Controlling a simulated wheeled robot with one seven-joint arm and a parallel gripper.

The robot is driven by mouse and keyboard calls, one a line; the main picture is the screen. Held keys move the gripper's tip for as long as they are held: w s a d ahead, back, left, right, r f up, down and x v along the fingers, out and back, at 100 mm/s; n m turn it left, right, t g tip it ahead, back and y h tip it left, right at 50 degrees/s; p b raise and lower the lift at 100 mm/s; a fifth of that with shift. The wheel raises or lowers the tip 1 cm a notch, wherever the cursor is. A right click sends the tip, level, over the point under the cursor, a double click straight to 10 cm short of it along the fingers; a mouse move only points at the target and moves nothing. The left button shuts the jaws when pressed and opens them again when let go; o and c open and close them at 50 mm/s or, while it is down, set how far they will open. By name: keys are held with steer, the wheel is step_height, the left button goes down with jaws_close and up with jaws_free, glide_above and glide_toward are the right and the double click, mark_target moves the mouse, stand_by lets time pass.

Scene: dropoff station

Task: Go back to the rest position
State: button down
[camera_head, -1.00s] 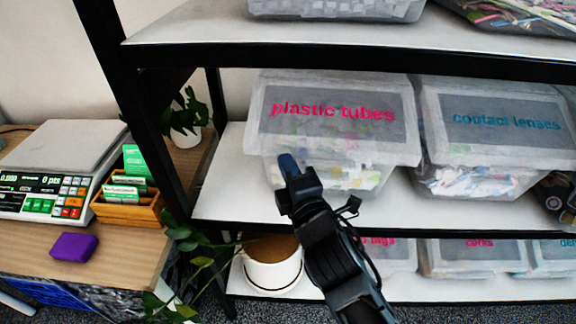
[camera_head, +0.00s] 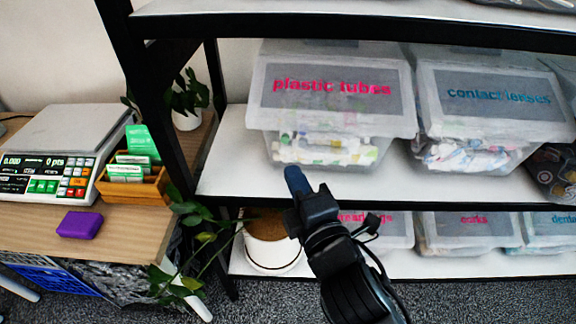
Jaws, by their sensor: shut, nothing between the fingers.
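My gripper (camera_head: 296,182) is shut and empty, with its blue fingertips pointing up and away from me. It shows in front of the edge of the middle shelf (camera_head: 225,178), below the clear bin labelled "plastic tubes" (camera_head: 333,92). It is apart from that bin in the picture. My dark arm runs from it down to the bottom edge of the view.
A bin labelled "contact lenses" (camera_head: 495,97) stands to the right. Lower bins (camera_head: 470,232) and a white plant pot (camera_head: 272,250) sit below. At left, a wooden table (camera_head: 130,225) holds a scale (camera_head: 60,150), a card box (camera_head: 130,188) and a purple block (camera_head: 80,225).

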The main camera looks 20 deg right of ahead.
steer(key=s+d+f+m+g, duration=0.1)
steer(key=s+d+f+m, duration=0.15)
steer(key=s, duration=0.45)
steer(key=s+d+f+m, duration=0.1)
steer(key=s+m, duration=0.2)
steer(key=s, duration=0.3)
steer(key=s+d+f+m+g, duration=0.1)
steer(key=s+d+f+m, duration=0.15)
steer(key=s, duration=0.45)
steer(key=s+d+r+m, duration=0.1)
steer(key=s+r+m, duration=0.1)
steer(key=s+m, duration=0.3)
steer(key=s+d+r+m+g+h, duration=0.1)
steer(key=s+m, duration=0.4)
steer(key=s, duration=0.6)
step_height(320, 180, up, 2)
steer(key=shift+s+d+r+m, duration=0.15)
steer(key=shift+d+m, duration=0.25)
steer(key=shift+d, duration=0.4)
steer(key=shift+d, duration=0.1)
